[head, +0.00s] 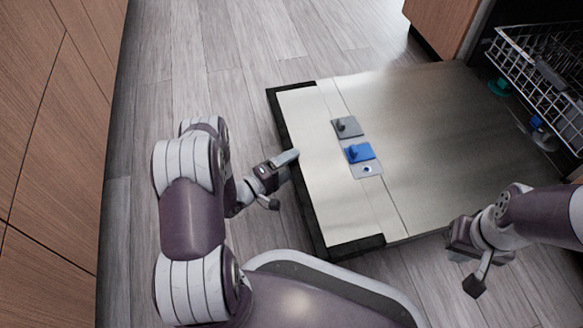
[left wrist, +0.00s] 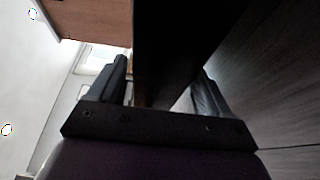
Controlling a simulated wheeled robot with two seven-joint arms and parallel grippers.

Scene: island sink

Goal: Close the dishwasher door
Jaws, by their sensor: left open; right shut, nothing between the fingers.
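The dishwasher door (head: 430,130) is folded down and open, its steel inner face up, with a dark outer rim. It carries a grey flap and a blue flap (head: 360,153) of the dispenser. My left gripper (head: 282,180) is open at the door's outer left edge; one finger overlaps the rim in the head view. In the left wrist view the open fingers (left wrist: 165,88) stand either side of a dark slab, seemingly the door edge; contact cannot be told. My right gripper (head: 474,284) is shut and empty, in front of the door's near right side.
A wire dish rack (head: 545,75) with some items sits inside the dishwasher at the upper right. A wooden cabinet front (head: 445,22) stands beside the opening. Wooden cabinets (head: 50,130) line the left. Grey plank floor (head: 240,60) is clear beyond and left of the door.

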